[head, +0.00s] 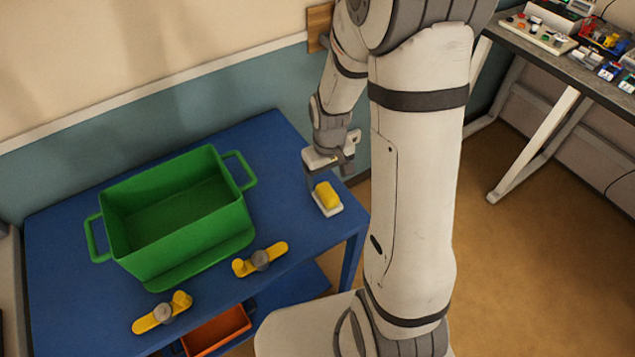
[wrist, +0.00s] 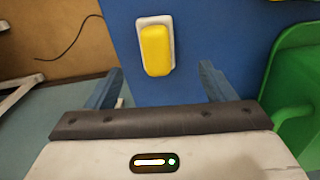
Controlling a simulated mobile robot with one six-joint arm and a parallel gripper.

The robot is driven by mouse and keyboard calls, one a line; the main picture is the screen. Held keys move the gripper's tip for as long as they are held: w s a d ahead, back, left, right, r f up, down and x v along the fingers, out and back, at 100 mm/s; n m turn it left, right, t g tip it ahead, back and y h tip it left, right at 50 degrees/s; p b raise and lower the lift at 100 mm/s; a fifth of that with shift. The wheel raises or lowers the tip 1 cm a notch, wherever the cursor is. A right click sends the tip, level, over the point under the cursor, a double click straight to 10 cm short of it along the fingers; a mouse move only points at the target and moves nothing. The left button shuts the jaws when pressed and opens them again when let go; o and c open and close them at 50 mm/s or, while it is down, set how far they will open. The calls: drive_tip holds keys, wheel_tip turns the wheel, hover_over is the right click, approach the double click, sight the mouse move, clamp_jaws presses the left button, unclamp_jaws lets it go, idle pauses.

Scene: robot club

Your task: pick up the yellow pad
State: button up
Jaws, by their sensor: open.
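The yellow pad (head: 327,195) lies on a small white base (head: 329,208) near the right edge of the blue table. In the wrist view the yellow pad (wrist: 155,50) stands lengthwise on its white base (wrist: 153,20). My gripper (head: 330,172) is above and just behind the pad in the head view. Its two fingers are spread apart and empty in the wrist view (wrist: 158,85), with the pad between their lines and a little ahead of the tips. I cannot tell the exact height of the fingers over the pad.
A large green bin (head: 180,225) stands on the blue table (head: 60,235), left of the pad. Two yellow pieces with grey knobs (head: 260,260) (head: 163,313) lie before it. An orange tray (head: 217,330) sits below. A workbench with parts (head: 560,70) is at right.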

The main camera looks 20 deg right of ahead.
sight(328, 192)
wheel_tip(328, 192, down, 2)
drive_tip(key=shift+w, duration=0.15)
drive_tip(key=shift+d+f+p, duration=0.2)
drive_tip(key=shift+f+p, duration=0.55)
drive_tip(key=shift+f, duration=3.05)
drive_tip(key=shift+c, duration=0.6)
drive_tip(key=c, duration=0.9)
drive_tip(key=shift+c, duration=0.2)
drive_tip(key=shift+r, duration=0.1)
wheel_tip(328, 192, up, 10)
drive_tip(key=shift+f+b, duration=0.1)
drive_tip(key=shift+b, duration=0.45)
